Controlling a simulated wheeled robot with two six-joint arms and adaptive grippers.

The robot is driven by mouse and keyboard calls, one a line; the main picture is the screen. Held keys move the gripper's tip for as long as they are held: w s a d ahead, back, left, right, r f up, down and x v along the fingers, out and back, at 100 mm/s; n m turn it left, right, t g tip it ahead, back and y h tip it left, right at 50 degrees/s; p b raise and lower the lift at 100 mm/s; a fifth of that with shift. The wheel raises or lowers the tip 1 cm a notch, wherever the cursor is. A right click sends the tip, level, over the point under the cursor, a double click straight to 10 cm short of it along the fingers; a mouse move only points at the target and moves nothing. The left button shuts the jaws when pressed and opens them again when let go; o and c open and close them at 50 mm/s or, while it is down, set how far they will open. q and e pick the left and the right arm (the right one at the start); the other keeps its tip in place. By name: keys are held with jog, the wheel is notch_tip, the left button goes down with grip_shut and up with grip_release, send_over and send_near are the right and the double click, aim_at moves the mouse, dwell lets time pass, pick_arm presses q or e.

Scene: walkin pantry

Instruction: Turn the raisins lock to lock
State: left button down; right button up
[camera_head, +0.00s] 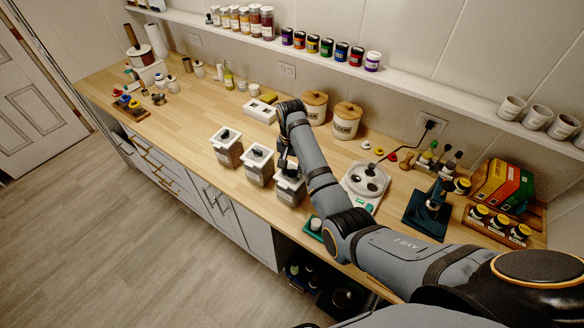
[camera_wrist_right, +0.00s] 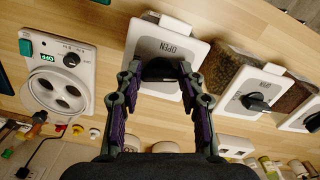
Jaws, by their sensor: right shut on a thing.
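Three clear canisters with white lids and dark lid knobs stand in a row on the counter: a left one (camera_head: 226,147), a middle one (camera_head: 257,165) and a right one (camera_head: 290,190). I cannot read which holds raisins. My right gripper (camera_head: 287,163) is over the right canister. In the right wrist view, my right gripper (camera_wrist_right: 159,78) is shut on its dark knob (camera_wrist_right: 160,67), fingers on either side. That white lid (camera_wrist_right: 167,42) reads "OPEN". The knob is partly hidden by the fingers. My left gripper is not in view.
Two cream jars (camera_head: 346,121) stand behind. A dark blue stand (camera_head: 428,212) and boxes (camera_head: 500,183) are further right. The counter left of the canisters (camera_head: 180,120) has free room.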

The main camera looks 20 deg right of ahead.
aim_at(291, 171)
jog(key=shift+m, duration=1.6)
jog(key=o, duration=1.2)
notch_tip(291, 171, up, 8)
jog(key=shift+a+f, duration=0.1)
jog(key=shift+f, duration=0.1)
